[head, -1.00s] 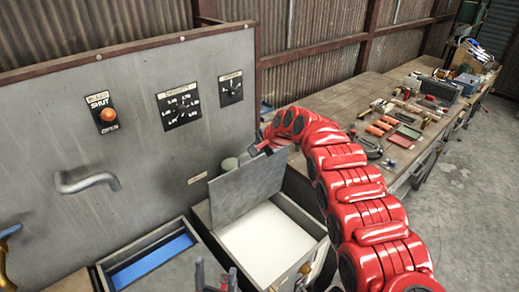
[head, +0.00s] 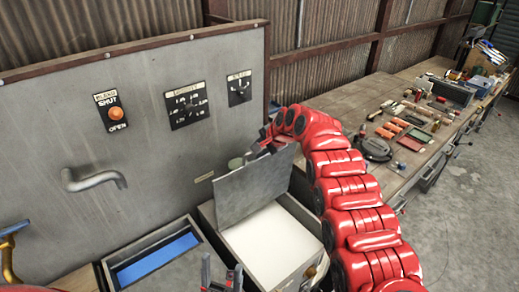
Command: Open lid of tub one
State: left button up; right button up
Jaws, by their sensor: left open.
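Two grey tubs stand below the metal panel. The right tub (head: 312,229) has a white inside, and its grey lid (head: 255,187) stands raised and tilted up at the back. The left tub (head: 113,277) shows blue inside; a grey surface covers its front part. No number is readable on either tub. My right gripper (head: 268,143) is at the top edge of the raised lid; its fingers are mostly hidden, so its grip is unclear. My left gripper (head: 222,274) is open and empty at the bottom edge, in front of the tubs, with its fingertips apart.
The panel (head: 60,130) carries an orange button (head: 116,113), dials (head: 186,106) and a bent pipe handle (head: 93,180). A blue and yellow object (head: 10,243) is at the far left. A cluttered workbench (head: 345,110) runs along the wall at right. The floor beyond is open.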

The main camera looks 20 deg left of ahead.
jog(key=shift+o, duration=0.3)
jog(key=shift+s+d+r+p, duration=0.1)
jog(key=shift+r+p, duration=0.75)
jog(key=shift+p, duration=0.15)
jog(key=b+v, duration=0.2)
jog(key=v, duration=1.4)
jog(key=shift+s+d+f, duration=0.25)
jog(key=shift+d, duration=0.05)
